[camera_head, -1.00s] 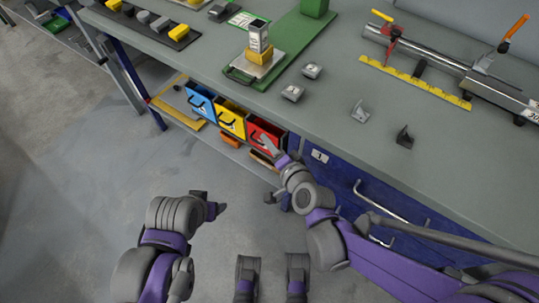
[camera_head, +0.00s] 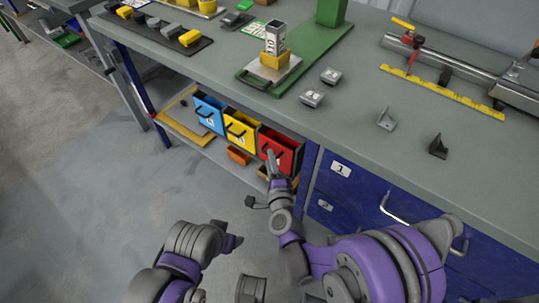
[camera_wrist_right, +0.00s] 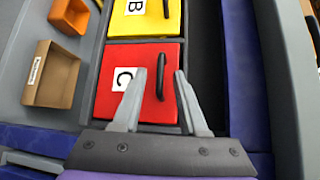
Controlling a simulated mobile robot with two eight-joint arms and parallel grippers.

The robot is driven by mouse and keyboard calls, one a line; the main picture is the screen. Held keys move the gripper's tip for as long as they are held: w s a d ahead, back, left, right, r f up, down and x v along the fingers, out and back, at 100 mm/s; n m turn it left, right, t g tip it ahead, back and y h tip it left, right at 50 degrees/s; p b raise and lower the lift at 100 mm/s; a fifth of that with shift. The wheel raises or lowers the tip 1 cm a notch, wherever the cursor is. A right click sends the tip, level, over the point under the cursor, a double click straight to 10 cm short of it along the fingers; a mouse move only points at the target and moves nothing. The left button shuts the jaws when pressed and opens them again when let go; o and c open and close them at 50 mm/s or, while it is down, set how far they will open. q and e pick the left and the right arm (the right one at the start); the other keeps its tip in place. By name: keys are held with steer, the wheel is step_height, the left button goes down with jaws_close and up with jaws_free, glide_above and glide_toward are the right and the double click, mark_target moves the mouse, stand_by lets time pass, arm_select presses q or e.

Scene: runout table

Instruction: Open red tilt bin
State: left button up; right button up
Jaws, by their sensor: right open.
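The red tilt bin (camera_head: 287,152) is at the right end of a row of three bins under the bench top. In the right wrist view its red front (camera_wrist_right: 110,88) carries a white label C and a black handle (camera_wrist_right: 160,77). My right gripper (camera_head: 271,157) is at the red bin's front. In the right wrist view the open fingers of the right gripper (camera_wrist_right: 160,73) lie on either side of the handle; contact cannot be told. My left gripper (camera_head: 236,243) is low over the floor, away from the bins; its jaws are unclear.
A yellow bin (camera_head: 238,131) and a blue bin (camera_head: 208,112) stand left of the red one. Small orange (camera_head: 238,156) and brown (camera_wrist_right: 55,75) trays sit below the bins. Blue drawers (camera_head: 350,205) are close on the right. The bench top (camera_head: 330,125) overhangs the bins.

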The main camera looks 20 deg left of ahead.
steer(key=shift+x, duration=1.45)
jaws_close()
stand_by(0.3)
